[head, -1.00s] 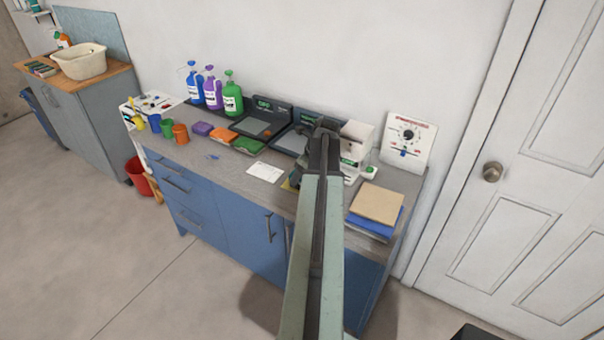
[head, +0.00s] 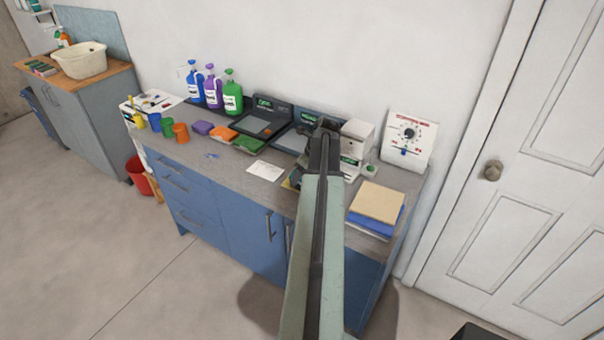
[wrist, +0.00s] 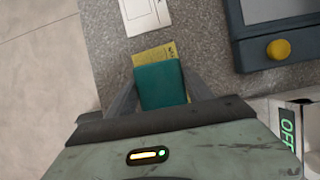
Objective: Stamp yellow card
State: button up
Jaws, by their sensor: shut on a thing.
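The yellow card (wrist: 153,53) lies flat on the grey worktop. In the wrist view its far edge shows beyond a teal block (wrist: 161,87), probably the stamp, which hides the rest. My gripper (wrist: 162,84) is shut on the teal block, with one finger on each side of it. The block is over the near part of the card; I cannot tell if it touches it. In the head view my arm hides most of the gripper, the block and the card.
A white card (head: 265,171) lies just left of the yellow one. A dark device with a yellow knob (wrist: 279,49) stands close on the right in the wrist view. A stack of boards (head: 377,203) lies right of my arm. Bottles (head: 212,93) stand at the back left.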

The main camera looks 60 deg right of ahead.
dwell(0.5)
notch_tip(320, 180, up, 7)
jog(key=p, duration=0.7)
